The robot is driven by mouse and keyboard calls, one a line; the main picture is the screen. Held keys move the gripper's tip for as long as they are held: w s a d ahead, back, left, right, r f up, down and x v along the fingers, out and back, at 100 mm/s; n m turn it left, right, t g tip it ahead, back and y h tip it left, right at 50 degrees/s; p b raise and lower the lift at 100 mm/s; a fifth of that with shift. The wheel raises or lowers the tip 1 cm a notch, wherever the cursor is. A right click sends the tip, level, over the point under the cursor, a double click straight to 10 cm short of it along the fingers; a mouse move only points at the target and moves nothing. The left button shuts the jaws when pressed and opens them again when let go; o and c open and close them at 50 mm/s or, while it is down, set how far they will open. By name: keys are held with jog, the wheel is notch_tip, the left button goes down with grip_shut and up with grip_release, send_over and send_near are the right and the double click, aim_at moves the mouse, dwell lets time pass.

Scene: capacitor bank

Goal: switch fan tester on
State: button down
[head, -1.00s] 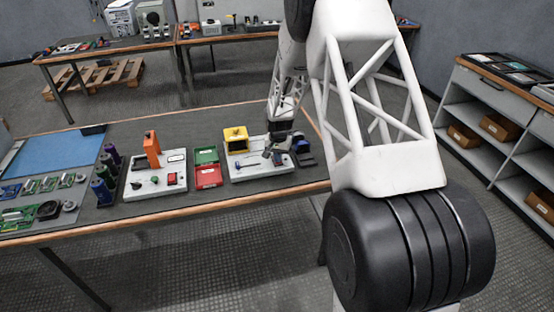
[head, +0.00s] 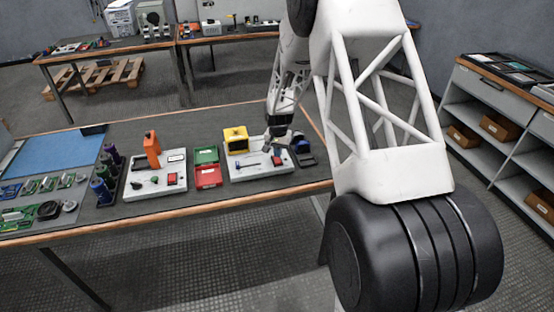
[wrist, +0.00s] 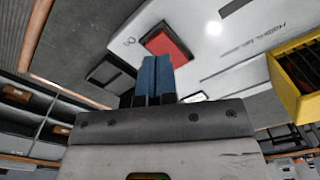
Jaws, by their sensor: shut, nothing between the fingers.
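A white tester panel with a yellow box (head: 236,140) and a red switch (head: 277,160) stands on the near bench; I take its white top (head: 255,172) to be the fan tester. In the wrist view the red switch (wrist: 172,48) sits in a dark frame on the white panel (wrist: 225,35), and the yellow box (wrist: 298,80) is at the right. My gripper (head: 278,146) is above the panel's right part. Its blue fingertips (wrist: 155,78) are together, empty, and overlap the switch's lower edge in the wrist view; I cannot tell whether they touch it.
Another white panel with an orange part (head: 152,148) stands to the left. A green and red case (head: 207,168) lies between the panels. A dark blue item (head: 301,145) is right of the tester. Spools (head: 103,190) and circuit boards (head: 45,185) fill the bench's left side.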

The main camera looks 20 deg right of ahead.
aim_at(278, 162)
jog(key=shift+r, duration=2.1)
jog(key=shift+s+r, duration=0.15)
jog(key=shift+r, duration=0.1)
jog(key=s+a+r+n+t, duration=0.1)
jog(key=s+a+r+n, duration=0.25)
jog(key=s+r, duration=1.9)
jog(key=s+a+r+n, duration=0.1)
jog(key=s+r, duration=0.1)
jog(key=s, duration=1.2)
jog(key=s+a+r+n+t, duration=0.1)
jog(key=s+r, duration=0.2)
jog(key=s, duration=1.2)
jog(key=shift+a+t, duration=0.3)
